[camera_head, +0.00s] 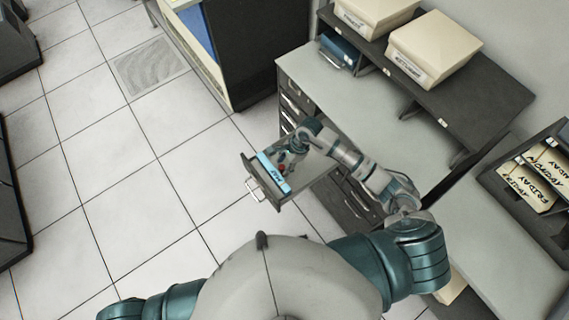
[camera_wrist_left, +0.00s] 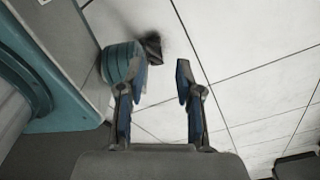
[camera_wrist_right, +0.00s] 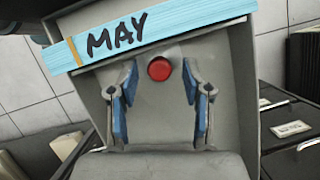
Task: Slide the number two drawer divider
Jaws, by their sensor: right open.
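A drawer (camera_head: 256,190) is pulled out of the desk's side. A light blue divider marked MAY (camera_head: 273,173) stands across it near its front; it also fills the top of the right wrist view (camera_wrist_right: 160,32). My right gripper (camera_head: 283,163) is inside the drawer, behind the divider. In the right wrist view my right gripper (camera_wrist_right: 160,76) is open, its fingers apart and short of the divider. A round red button (camera_wrist_right: 159,68) shows between its fingertips, against the grey drawer. My left gripper (camera_wrist_left: 165,75) is open and empty above the floor. No number two is visible on the divider.
The desk (camera_head: 340,100) has more drawers beneath it. A dark shelf (camera_head: 470,85) on it carries cream boxes (camera_head: 432,48). A dark tray with day-marked cards (camera_head: 528,188) is at the right. The tiled floor (camera_head: 130,190) left of the drawer is clear.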

